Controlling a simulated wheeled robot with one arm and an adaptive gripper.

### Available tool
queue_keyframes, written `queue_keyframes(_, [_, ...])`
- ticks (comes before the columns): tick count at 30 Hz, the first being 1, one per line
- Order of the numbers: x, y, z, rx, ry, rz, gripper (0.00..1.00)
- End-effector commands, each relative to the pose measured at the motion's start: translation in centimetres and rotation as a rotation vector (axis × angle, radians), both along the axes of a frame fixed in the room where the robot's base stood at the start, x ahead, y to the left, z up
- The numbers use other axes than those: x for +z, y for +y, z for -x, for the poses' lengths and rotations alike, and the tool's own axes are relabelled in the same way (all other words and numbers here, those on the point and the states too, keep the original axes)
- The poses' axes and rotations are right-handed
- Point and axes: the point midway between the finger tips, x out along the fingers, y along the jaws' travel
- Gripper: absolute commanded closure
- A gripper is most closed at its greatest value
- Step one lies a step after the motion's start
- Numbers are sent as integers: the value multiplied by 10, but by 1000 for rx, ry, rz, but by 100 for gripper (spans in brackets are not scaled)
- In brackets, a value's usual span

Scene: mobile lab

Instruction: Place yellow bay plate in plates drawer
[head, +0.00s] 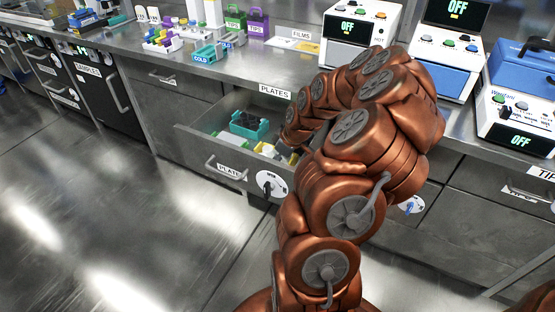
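The plates drawer (188,139) is pulled open below the counter, with a "PLATES" label on its front. A small yellow and white piece, likely the yellow bay plate (267,149), shows inside at the drawer's right part. My gripper (281,156) reaches down into the drawer right beside it. The fingers are small and mostly hidden by my copper-coloured arm, so I cannot tell whether they hold the plate or are apart from it.
The drawer also holds a teal rack with a dark top (249,125) and a white and green plate (231,139). Above, the counter bears colored racks (168,40), a blue "COLD" block (204,54) and machines reading "OFF" (349,30). Open floor lies left (110,215).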

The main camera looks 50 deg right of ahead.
Motion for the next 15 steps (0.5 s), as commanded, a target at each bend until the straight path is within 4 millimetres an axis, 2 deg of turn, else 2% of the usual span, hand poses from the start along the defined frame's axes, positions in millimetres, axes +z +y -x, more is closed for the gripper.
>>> queue_keyframes(12, [-8,0,0,0,0,0,55])
queue_keyframes(13, [-8,0,0,0,0,0,8])
queue_keyframes(15, [-8,0,0,0,0,0,1])
